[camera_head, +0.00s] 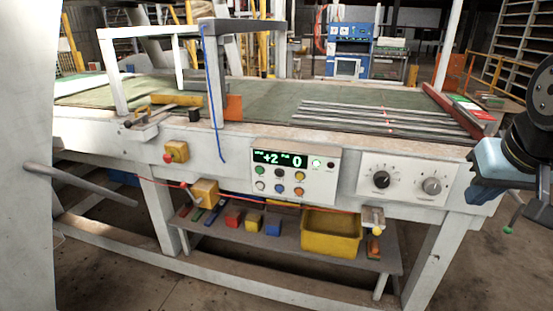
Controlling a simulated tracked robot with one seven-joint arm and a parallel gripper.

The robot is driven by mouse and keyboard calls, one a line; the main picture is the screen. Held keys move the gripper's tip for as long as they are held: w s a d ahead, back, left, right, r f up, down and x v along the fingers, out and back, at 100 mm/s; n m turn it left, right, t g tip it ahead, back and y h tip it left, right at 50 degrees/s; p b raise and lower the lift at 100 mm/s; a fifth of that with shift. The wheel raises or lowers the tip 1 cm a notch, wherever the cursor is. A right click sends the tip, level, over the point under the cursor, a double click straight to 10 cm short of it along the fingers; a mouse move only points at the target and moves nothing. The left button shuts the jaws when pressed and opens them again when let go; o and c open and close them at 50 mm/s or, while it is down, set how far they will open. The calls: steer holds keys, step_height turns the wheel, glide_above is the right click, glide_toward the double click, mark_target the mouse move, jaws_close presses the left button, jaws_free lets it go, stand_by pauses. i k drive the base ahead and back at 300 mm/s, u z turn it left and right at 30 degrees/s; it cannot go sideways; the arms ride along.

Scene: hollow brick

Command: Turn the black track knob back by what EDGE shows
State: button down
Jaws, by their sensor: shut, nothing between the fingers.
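The black knob (381,180) sits on the left of a white dial panel (406,174) on the machine's front, with scale marks around it. A grey knob (432,186) is to its right. The control box (294,177) left of the panel has a dark display (280,158) with green figures, "+2" and "0". The small labels over the figures are too small to read surely. My gripper (478,190) is at the right edge, beyond the panel and apart from both knobs. It appears shut and empty; its fingertips are hard to make out.
The green belt (250,98) carries several grey strips (385,116) with red marks. A red-and-yellow stop button (176,152) and a yellow box (205,192) are on the left front. The lower shelf holds a yellow bin (331,235) and coloured blocks. The space before the panel is clear.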

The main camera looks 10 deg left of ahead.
mark_target(382, 179)
steer(key=z, duration=1.05)
steer(key=k, duration=1.05)
steer(key=u, duration=0.35)
steer(key=i, duration=0.5)
steer(key=u, duration=0.05)
